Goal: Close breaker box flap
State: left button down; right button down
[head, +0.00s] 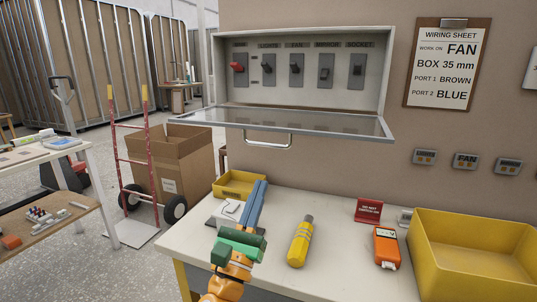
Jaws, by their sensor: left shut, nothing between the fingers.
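The breaker box (219,70) is mounted on the brown wall, with a row of switches inside. Its clear flap (290,121) is open, sticking out toward me roughly level from the box's lower edge. A metal handle (268,143) hangs at the flap's front edge. My left gripper (262,184) has blue fingers pointing up, shut and empty. In the picture it is below the handle and slightly left, apart from it, above the white table. My right gripper is not in view.
On the white table (335,235) are a yellow flashlight (300,242), an orange meter (386,247), a red sign (368,210), a small yellow tray (232,192) and a large yellow bin (470,250). A clipboard (447,64) hangs right of the box. A hand truck (130,160) stands left.

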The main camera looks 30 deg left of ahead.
aim_at(278, 127)
pick_arm(q)
notch_tip(278, 127, up, 5)
jog(key=w+p, duration=0.3)
jog(key=shift+a+r, duration=0.15)
jog(key=shift+a, duration=0.15)
